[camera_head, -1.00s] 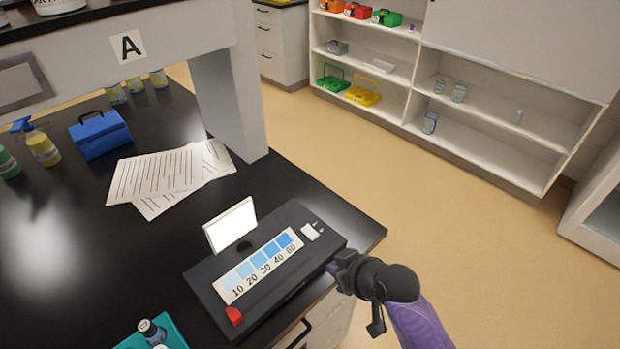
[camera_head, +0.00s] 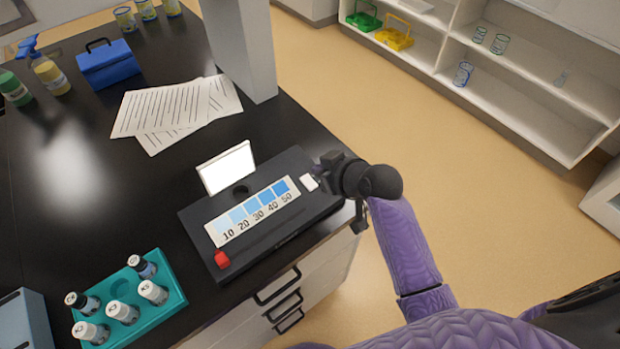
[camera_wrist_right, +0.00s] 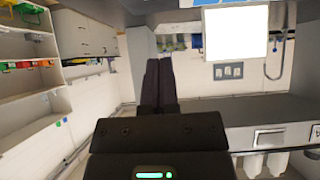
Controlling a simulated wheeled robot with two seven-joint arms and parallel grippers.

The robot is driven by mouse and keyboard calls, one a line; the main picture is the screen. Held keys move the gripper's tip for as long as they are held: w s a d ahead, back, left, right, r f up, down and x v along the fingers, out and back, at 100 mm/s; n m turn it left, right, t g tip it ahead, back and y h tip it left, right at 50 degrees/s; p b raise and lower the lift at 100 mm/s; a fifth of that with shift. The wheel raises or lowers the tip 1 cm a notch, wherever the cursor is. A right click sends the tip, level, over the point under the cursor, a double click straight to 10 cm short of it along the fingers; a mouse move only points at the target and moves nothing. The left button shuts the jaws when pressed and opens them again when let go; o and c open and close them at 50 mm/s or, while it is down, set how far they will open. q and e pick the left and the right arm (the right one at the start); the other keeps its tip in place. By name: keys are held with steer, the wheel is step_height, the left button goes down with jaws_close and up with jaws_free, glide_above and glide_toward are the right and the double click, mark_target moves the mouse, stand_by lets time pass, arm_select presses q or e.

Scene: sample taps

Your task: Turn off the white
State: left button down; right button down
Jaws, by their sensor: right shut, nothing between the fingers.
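A black device (camera_head: 290,222) lies on the black bench, with a strip of blue shades numbered 10 to 50. A bright white panel (camera_head: 227,168) stands upright behind the strip; a bright white panel (camera_wrist_right: 236,35) also shows in the right wrist view. My right gripper (camera_head: 325,168) is shut and empty, right beside the white block; I cannot tell whether they touch. Its closed fingers (camera_wrist_right: 159,82) show in the wrist view. My left gripper is not in view.
A teal rack (camera_head: 172,292) with several small bottles stands at the front left. A grey post (camera_head: 240,50) rises behind the device. The floor to the right is clear.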

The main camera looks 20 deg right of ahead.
mark_target(303, 176)
steer(key=b+x, duration=0.1)
steer(key=x, duration=0.3)
steer(key=shift+f, duration=0.15)
steer(key=f, duration=0.1)
steer(key=f+b, duration=0.1)
steer(key=shift+w+f, duration=0.2)
steer(key=shift+f, duration=0.1)
steer(key=shift+f+b, duration=0.35)
steer(key=shift+f, duration=0.25)
steer(key=shift+w+a+f, duration=0.1)
steer(key=shift+w+f, duration=0.05)
steer(key=shift+f, duration=0.15)
steer(key=shift+r, duration=0.1)
